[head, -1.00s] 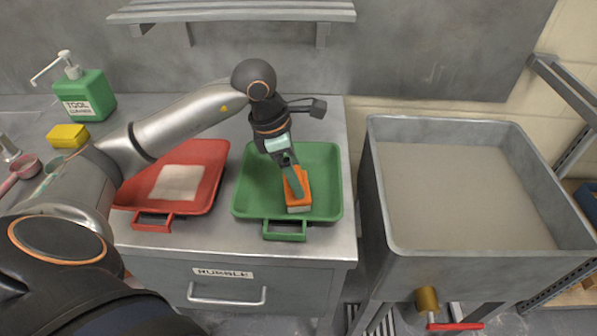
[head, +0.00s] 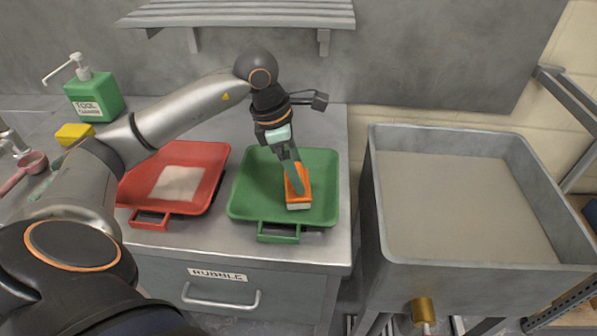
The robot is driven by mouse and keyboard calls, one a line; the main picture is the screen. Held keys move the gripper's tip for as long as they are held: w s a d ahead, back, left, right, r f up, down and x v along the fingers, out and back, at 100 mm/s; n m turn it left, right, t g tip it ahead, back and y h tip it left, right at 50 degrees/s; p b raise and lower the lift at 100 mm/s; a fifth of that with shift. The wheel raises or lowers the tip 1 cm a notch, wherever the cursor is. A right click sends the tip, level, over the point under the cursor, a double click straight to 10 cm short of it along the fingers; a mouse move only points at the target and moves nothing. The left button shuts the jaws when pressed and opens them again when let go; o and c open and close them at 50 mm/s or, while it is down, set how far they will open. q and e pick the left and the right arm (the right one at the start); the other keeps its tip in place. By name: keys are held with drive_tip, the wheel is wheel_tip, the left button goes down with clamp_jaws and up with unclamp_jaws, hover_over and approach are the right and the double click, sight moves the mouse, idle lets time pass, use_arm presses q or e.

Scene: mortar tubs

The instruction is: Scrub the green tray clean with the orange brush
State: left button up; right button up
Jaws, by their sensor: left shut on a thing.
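The green tray (head: 247,203) lies on the metal counter, its handle toward the front edge. The orange brush (head: 298,188) is inside it, right of the tray's middle, with its pale bristles facing down at the tray floor. My left gripper (head: 295,177) is shut on the orange brush from above. Whether the bristles press on the floor is hard to tell. The tray floor under the gripper and brush is partly hidden. No dirt shows clearly on the visible green floor. My right gripper is not in view.
A red tray (head: 211,176) with a pale patch (head: 178,183) lies just left. A green bottle (head: 95,96), yellow sponge (head: 75,134) and red scoop (head: 34,161) are at the far left. A large grey tub (head: 378,187) stands right, across a gap. A slatted shelf (head: 240,14) hangs above.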

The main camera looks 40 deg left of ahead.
use_arm(q)
drive_tip(key=shift+s+a+r, duration=0.1)
drive_tip(key=shift+a+r, duration=0.1)
drive_tip(key=shift+r, duration=0.5)
drive_tip(key=shift+r+p, duration=0.75)
drive_tip(key=shift+r, duration=0.45)
drive_tip(key=shift+r+p, duration=1.1)
drive_tip(key=shift+r, duration=0.2)
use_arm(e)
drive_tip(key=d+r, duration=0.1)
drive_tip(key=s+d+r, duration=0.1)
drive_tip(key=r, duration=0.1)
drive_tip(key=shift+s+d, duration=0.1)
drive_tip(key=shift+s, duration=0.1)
